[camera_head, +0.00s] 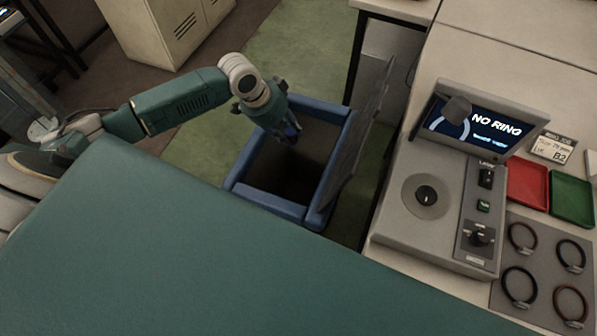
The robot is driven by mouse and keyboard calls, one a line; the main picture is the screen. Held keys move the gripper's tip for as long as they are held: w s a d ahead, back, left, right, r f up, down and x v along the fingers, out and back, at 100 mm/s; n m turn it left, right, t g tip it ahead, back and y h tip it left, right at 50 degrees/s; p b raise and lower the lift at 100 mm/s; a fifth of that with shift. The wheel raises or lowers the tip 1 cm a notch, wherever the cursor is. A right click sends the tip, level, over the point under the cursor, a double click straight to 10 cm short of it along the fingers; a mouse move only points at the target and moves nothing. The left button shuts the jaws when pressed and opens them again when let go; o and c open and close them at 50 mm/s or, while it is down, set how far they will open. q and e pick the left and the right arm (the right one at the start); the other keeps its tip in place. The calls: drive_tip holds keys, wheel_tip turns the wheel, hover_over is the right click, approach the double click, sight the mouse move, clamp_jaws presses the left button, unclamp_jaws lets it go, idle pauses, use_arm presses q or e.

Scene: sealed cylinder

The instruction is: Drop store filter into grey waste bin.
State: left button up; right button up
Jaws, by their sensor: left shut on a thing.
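A square bin (246,191) with a blue rim and a dark inside stands on the floor at the picture's middle. Its grey lid (358,140) is swung up at the right side, so the bin is open. My left arm reaches in from the left, and my left gripper (291,131) points down at the bin's far part, over or just inside the opening. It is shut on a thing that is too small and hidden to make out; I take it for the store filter. My right gripper is not in view.
Right of the bin is a bench with a grey device (426,196) whose screen (485,127) reads "NO RING". A red tray (528,186), a green tray (572,198) and a panel with several dark rings (543,262) lie beside it. A cabinet (160,30) stands at the back.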

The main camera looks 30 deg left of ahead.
use_arm(q)
drive_tip(key=shift+f, duration=0.2)
drive_tip(key=o, duration=1.1)
drive_tip(key=v, duration=1.2)
drive_tip(key=shift+s, duration=0.15)
